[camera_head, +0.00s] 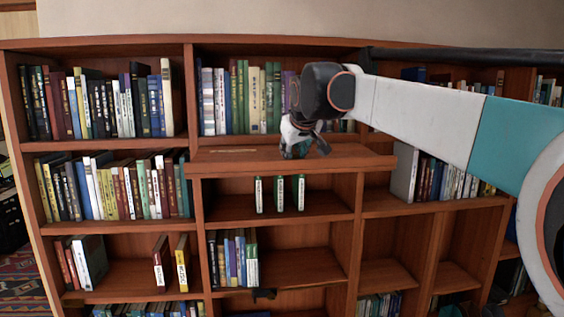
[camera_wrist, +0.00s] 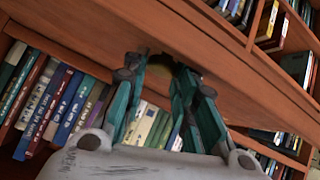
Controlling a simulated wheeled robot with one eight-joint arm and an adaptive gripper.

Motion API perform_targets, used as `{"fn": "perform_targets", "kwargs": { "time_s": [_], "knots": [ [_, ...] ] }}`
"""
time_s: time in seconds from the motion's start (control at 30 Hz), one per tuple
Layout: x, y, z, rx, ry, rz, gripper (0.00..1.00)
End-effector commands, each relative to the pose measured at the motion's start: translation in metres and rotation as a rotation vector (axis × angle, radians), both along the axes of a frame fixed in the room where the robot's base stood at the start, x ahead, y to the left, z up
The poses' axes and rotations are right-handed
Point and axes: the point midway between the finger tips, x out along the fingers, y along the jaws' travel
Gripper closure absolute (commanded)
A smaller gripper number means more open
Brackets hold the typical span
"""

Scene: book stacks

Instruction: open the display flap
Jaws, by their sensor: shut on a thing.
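The display flap (camera_head: 345,157) is a reddish-brown wooden panel in the middle of the bookcase. It stands out in front of the neighbouring shelves, with books above and behind it. In the wrist view the flap (camera_wrist: 180,30) crosses the top as a broad slanting board. My gripper (camera_head: 303,153) is at the middle of the flap. Its teal fingers (camera_wrist: 165,62) reach the board's edge and are shut on a small part there, probably a handle, mostly hidden between the fingertips.
Books (camera_head: 240,95) stand on the shelf above the flap. Three green-and-white books (camera_head: 279,194) stand in the compartment below it. More book-filled shelves lie at left (camera_head: 100,108) and right. My arm crosses the upper right of the head view and hides part of the right shelves.

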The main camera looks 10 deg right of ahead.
Motion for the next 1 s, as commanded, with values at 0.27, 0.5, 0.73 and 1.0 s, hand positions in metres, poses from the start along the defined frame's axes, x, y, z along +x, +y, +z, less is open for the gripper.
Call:
{"fn": "perform_targets", "kwargs": {
  "time_s": [0.27, 0.5, 0.73, 1.0],
  "knots": [
    [0.005, -0.002, 0.019, -0.003, 0.088, -0.002, 1.00],
    [0.006, -0.002, 0.023, -0.003, 0.112, -0.003, 1.00],
    [0.006, -0.002, 0.024, -0.003, 0.113, -0.003, 1.00],
    [0.006, -0.002, 0.024, -0.002, 0.114, -0.003, 0.55]
  ]
}}
